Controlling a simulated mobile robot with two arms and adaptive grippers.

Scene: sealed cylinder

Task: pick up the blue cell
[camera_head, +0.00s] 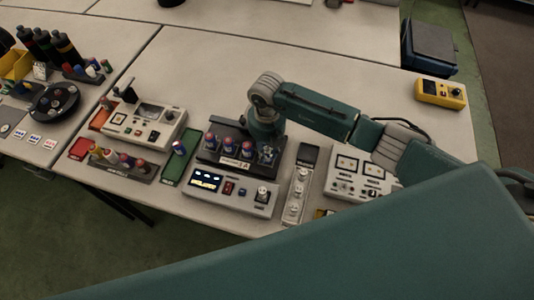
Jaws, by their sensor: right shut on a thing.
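A black rack (210,157) marked A stands near the middle of the table with several cells in a row, showing red and blue parts. My right gripper (266,157) points down at the rack's right end. It is shut on a cell there, which looks blue; the fingers hide most of it. I cannot tell whether this cell is still seated in the rack. Another blue-topped cell (180,148) stands in the green tray (172,170) to the left. My left gripper is not in view.
A grey device with a lit display (205,181) sits in front of the rack. A tray with round parts (295,200) and a white panel (345,165) are to the right. A white meter box (148,125) stands left. The table behind the rack is clear.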

